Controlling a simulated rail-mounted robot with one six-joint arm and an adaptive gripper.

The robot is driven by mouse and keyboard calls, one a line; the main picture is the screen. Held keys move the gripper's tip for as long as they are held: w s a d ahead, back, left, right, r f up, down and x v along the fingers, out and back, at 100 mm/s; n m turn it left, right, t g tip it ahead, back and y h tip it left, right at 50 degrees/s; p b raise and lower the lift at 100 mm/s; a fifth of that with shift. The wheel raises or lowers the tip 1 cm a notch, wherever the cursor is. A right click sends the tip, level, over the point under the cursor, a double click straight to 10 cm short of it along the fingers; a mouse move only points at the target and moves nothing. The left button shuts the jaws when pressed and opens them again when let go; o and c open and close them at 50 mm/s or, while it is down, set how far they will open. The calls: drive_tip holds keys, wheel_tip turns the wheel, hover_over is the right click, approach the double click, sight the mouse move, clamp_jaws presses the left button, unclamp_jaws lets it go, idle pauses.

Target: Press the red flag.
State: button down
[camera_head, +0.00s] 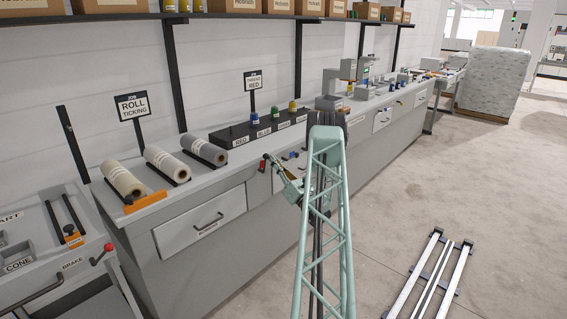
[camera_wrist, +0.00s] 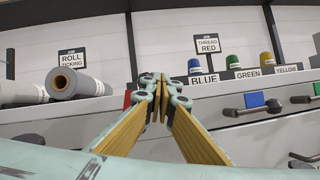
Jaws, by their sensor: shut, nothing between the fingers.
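The red flag (camera_head: 263,166) is a small red piece at the front of the counter, below the RED label of the black thread rack (camera_head: 262,133). In the wrist view a bit of red (camera_wrist: 127,99) shows just left of my fingers, mostly hidden behind them. My gripper (camera_head: 271,160) is close beside the red flag in the head view; I cannot tell whether they touch. In the wrist view my gripper (camera_wrist: 163,88) has its yellow-padded fingers meeting at the tips, with nothing between them.
Blue, green and yellow spools stand on the rack. Fabric rolls (camera_head: 165,163) lie at left. A drawer (camera_head: 201,222) is below. The floor at right is open apart from rails (camera_head: 430,278).

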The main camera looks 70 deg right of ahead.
drive_tip(key=shift+w+a+r+n, duration=0.1)
drive_tip(key=shift+a+n, duration=0.05)
drive_tip(key=shift+n, duration=0.15)
idle(0.7)
drive_tip(key=s+d+f, duration=0.3)
drive_tip(key=s+f, duration=0.2)
drive_tip(key=s, duration=0.6)
drive_tip(key=shift+s+f+p, duration=0.2)
drive_tip(key=shift+s+p, duration=0.1)
idle(0.7)
